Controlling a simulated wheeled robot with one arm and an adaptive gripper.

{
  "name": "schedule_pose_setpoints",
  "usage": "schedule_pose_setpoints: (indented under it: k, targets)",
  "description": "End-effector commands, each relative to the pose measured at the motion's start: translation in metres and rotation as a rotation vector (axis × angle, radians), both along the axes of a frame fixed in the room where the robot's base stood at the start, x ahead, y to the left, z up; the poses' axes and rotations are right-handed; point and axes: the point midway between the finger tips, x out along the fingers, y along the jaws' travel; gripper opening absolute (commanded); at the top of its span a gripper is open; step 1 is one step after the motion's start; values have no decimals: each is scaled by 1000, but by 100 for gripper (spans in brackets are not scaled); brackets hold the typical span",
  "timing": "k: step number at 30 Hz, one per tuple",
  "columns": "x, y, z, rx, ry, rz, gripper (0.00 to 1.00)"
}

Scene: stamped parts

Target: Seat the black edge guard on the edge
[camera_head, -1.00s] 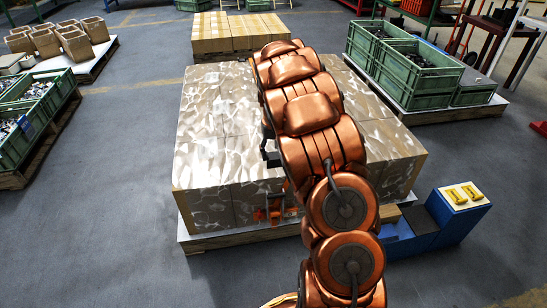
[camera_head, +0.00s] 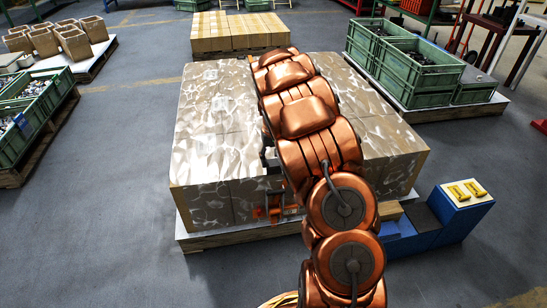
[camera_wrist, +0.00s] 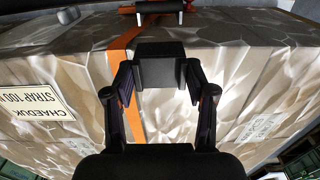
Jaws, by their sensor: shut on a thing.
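The black edge guard (camera_wrist: 160,66) is a dark block in the wrist view. My gripper (camera_wrist: 160,82) is shut on it, with one finger on each side. The guard is in front of the carton stack's edge (camera_wrist: 240,45), beside and partly over the orange strap (camera_wrist: 122,45). The strap bends over this edge and runs down the carton face. I cannot tell whether the guard touches the edge. In the head view my arm hides the gripper and guard; the wrapped carton stack (camera_head: 215,150) shows on both sides of it.
A strap tool with red grips (camera_wrist: 160,8) is at the top of the wrist view. In the head view, a blue stand (camera_head: 455,215) with yellow parts (camera_head: 466,190) is at right. Green crates (camera_head: 415,80) stand on a pallet behind it.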

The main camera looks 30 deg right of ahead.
Motion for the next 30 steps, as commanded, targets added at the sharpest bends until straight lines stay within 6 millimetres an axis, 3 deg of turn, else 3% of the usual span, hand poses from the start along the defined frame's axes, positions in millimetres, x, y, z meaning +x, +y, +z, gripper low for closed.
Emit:
schedule_pose_setpoints:
  k: [16, 30]
  targets:
    - [2, -1, -37, 1, 0, 0, 16]
    - [4, -1, -36, 1, 0, 0, 16]
